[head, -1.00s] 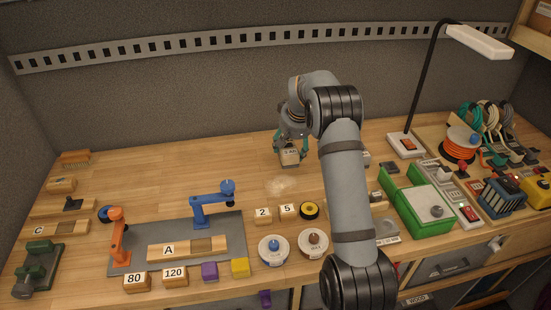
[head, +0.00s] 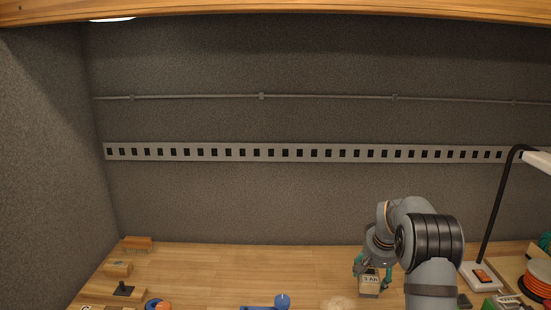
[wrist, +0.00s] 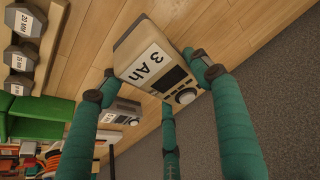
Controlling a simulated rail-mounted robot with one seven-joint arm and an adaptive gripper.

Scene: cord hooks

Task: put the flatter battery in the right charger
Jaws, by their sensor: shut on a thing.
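My gripper (head: 373,272) has its teal fingers shut on a pale box marked "3 Ah" (head: 370,286). In the wrist view the box (wrist: 150,60) shows its white label, a dark window and a round knob, with the fingers of my gripper (wrist: 155,80) around it. I cannot tell whether it touches the bench. A second, grey box with a dark window (wrist: 122,110) stands beyond the fingers, partly covered; its label is not readable. No charger can be made out for certain in the current views.
A lamp base (head: 480,277) and an orange cable reel (head: 537,287) stand to the right. The wrist view shows a green case (wrist: 45,115) and dark weights on a wooden rack (wrist: 50,60). The bench left of my gripper (head: 240,265) is mostly clear. A grey wall (head: 270,210) rises behind.

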